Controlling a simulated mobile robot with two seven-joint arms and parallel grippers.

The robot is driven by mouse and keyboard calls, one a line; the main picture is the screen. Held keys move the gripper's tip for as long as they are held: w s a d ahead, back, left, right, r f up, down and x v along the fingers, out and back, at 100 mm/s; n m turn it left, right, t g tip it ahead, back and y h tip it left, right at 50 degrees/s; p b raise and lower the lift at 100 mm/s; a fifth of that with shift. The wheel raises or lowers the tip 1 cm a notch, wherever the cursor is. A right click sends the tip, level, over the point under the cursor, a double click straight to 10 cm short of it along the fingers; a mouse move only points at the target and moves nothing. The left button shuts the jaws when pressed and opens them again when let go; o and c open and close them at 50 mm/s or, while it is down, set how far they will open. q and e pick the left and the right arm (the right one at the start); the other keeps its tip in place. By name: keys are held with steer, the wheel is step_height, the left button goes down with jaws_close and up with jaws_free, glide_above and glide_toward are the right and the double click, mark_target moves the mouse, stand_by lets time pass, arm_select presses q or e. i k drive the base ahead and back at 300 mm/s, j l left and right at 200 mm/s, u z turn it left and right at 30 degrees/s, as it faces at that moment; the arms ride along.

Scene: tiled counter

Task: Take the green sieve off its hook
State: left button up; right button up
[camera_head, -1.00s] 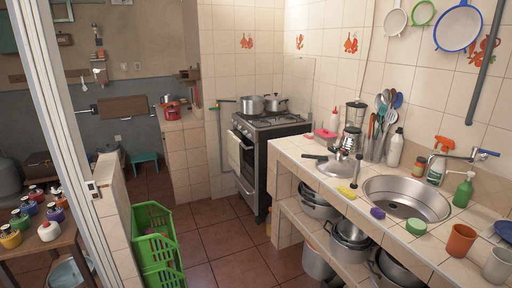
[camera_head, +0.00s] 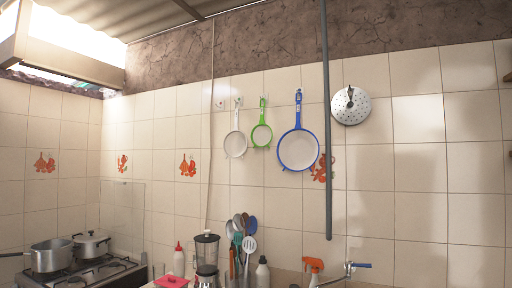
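The green sieve (camera_head: 262,135) hangs on the tiled wall by its upright handle, with its small round bowl below. It is the smallest of the hanging sieves. A white sieve (camera_head: 235,143) hangs close on its left, and a larger blue sieve (camera_head: 298,149) hangs on its right. The green sieve's hook is too small to make out clearly at the top of the handle. Neither of my grippers shows in the head view.
A grey vertical pipe (camera_head: 327,150) runs down the wall right of the blue sieve. A perforated round lid (camera_head: 351,106) hangs right of the pipe.

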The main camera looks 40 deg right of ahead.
mark_target(261, 135)
steer(key=i+j+z, duration=0.15)
steer(key=i+z, duration=0.3)
steer(key=i+j+z, duration=0.25)
steer(key=z, duration=0.2)
